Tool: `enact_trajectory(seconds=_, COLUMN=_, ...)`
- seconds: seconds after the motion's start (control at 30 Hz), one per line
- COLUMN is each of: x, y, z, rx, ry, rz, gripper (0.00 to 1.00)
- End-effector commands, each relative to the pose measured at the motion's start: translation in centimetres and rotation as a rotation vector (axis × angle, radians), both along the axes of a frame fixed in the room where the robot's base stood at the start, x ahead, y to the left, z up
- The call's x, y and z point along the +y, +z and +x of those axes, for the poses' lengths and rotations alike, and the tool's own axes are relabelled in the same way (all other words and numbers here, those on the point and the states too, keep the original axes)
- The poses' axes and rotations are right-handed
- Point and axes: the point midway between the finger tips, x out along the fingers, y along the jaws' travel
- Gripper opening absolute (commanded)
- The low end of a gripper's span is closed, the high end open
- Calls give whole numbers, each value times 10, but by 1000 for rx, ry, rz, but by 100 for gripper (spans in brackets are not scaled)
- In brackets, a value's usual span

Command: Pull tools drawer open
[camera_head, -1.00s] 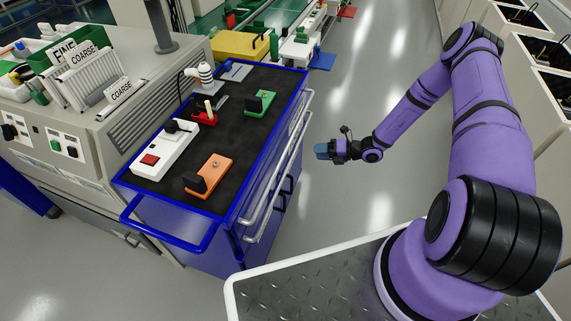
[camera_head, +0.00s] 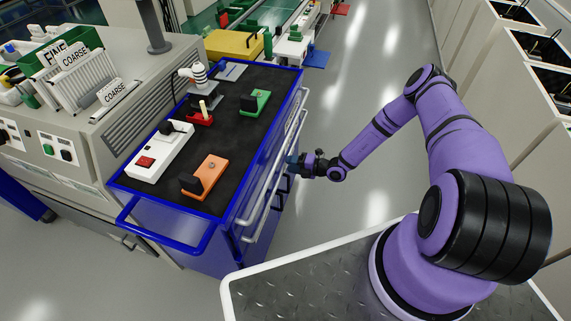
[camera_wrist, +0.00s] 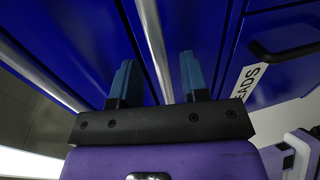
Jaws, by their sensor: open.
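The blue tool cart (camera_head: 180,237) has two long silver bar handles on its right side, an upper one (camera_head: 272,150) and a lower one (camera_head: 280,172). No label reading "tools" shows, so I cannot tell which drawer is the tools drawer. My gripper (camera_head: 292,163) is beside the lower bar, at its far half. In the wrist view my gripper (camera_wrist: 158,75) is open. A silver bar (camera_wrist: 153,40) runs between its two blue-grey fingers in the picture; I cannot tell whether it touches them. The drawer fronts look closed.
In the wrist view a black handle (camera_wrist: 285,50) and a white label ending in "EADS" (camera_wrist: 247,82) sit right of my fingers. The cart top holds an orange block (camera_head: 205,177), a white switch box (camera_head: 160,152) and a green block (camera_head: 255,102). Grey floor (camera_head: 370,100) lies clear beyond my arm.

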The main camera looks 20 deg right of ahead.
Motion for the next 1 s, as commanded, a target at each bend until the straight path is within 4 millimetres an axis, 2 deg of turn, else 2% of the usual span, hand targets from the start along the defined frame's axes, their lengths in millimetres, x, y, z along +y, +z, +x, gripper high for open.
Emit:
enact_trajectory(seconds=0.2, x=18, y=-5, z=14, rx=-1, ry=0, rz=-1, gripper=41)
enact_trajectory(seconds=0.57, x=23, y=-6, z=17, rx=-1, ry=0, rz=-1, gripper=41)
enact_trajectory(seconds=0.6, x=23, y=-5, z=17, rx=-1, ry=0, rz=-1, gripper=39)
enact_trajectory(seconds=0.77, x=23, y=-5, z=17, rx=-1, ry=0, rz=-1, gripper=2)
enact_trajectory(seconds=1.0, x=22, y=-5, z=16, rx=-1, ry=0, rz=-1, gripper=0)
